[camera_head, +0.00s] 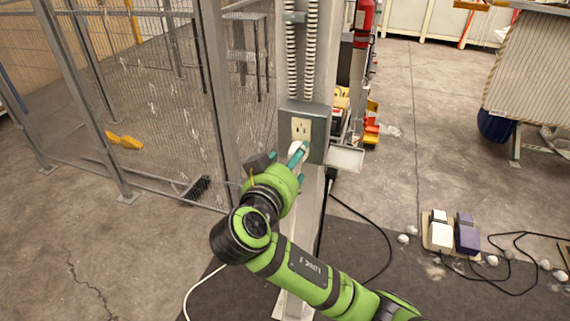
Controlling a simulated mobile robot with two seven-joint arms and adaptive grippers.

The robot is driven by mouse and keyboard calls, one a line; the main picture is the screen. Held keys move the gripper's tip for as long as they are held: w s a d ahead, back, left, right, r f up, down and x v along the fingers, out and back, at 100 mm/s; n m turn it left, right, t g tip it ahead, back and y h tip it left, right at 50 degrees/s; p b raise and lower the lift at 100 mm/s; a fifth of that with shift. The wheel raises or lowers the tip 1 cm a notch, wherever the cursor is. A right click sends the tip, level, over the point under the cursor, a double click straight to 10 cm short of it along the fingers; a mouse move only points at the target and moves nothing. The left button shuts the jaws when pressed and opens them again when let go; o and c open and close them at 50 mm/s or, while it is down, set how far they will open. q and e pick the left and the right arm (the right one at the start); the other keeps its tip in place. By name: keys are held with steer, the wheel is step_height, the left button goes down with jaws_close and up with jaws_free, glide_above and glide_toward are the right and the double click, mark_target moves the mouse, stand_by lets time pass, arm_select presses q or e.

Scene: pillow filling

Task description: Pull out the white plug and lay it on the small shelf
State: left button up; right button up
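The grey outlet box (315,121) is fixed to a metal post, with a cream socket plate (300,129) on its front. A small white part that looks like the white plug (294,147) shows at the lower end of the plate, mostly hidden by my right gripper (298,157). The teal fingertips are right at this white part; I cannot tell whether they are closed on it. The small shelf (346,159) is a pale, empty ledge to the right of the box, slightly lower. My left gripper is not in view.
A white cord (190,291) hangs below my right arm. A wire mesh fence (165,100) stands left of the post. A black cable (388,248) and a pedal unit (440,233) lie on the floor to the right.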

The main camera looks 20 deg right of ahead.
steer(key=p+x, duration=0.1)
steer(key=x, duration=0.3)
steer(key=c, duration=1.2)
steer(key=shift+s+a, duration=0.1)
steer(key=shift+f+p+v, duration=0.15)
steer(key=shift+f+v, duration=0.1)
steer(key=shift+v, duration=0.95)
steer(key=shift+f+p+v, duration=0.15)
steer(key=shift+f+v, duration=0.05)
steer(key=shift+v, duration=0.95)
